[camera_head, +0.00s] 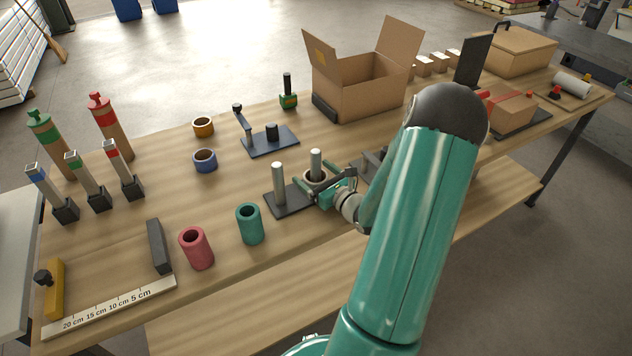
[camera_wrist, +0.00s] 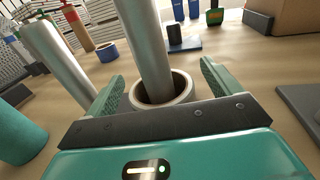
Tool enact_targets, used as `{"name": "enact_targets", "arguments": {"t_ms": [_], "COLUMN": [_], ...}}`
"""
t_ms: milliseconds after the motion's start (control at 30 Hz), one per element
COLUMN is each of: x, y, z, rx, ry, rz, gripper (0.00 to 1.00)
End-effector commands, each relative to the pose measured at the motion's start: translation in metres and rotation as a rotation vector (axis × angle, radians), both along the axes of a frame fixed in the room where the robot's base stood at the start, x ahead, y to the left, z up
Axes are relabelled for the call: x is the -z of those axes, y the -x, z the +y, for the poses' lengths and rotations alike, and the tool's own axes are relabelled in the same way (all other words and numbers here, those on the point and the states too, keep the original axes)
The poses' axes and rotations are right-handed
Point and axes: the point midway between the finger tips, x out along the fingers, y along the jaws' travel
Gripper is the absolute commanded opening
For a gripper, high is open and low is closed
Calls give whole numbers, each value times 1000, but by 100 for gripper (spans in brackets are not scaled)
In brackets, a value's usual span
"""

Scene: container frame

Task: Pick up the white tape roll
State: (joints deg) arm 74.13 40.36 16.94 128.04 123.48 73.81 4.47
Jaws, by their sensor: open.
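The white tape roll (camera_head: 313,187) sits around the base of the right one of two upright metal pegs on a dark base plate (camera_head: 284,203). In the wrist view the roll (camera_wrist: 184,87) is a pale ring with the metal peg (camera_wrist: 146,45) standing through it. My gripper (camera_head: 334,187) is low at the pegs, from the right side. In the wrist view my gripper (camera_wrist: 162,88) is open, with one green finger on each side of the roll. I cannot tell whether the fingers touch it.
The second peg (camera_head: 279,183) stands bare left of the roll. A teal cylinder (camera_head: 250,223) and a pink cylinder (camera_head: 196,247) stand further left. An orange roll (camera_head: 203,127) and a blue roll (camera_head: 204,160) lie behind. An open cardboard box (camera_head: 365,88) stands at the back.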

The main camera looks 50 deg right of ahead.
Motion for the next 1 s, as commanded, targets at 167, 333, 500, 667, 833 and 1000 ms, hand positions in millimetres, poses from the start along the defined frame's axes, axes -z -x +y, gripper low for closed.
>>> {"name": "enact_targets", "arguments": {"t_ms": [167, 333, 500, 667, 833, 1000], "x": [0, 0, 0, -2, -11, -32], "y": [0, 1, 1, 1, 1, 1], "z": [0, 0, 0, 0, 0, 0], "rx": [0, -1, -1, -1, -1, -2], "ry": [0, 0, 0, 1, 2, 4], "rz": [0, 0, 0, 0, -1, -2], "gripper": [74, 41, 41, 41, 41, 41]}}
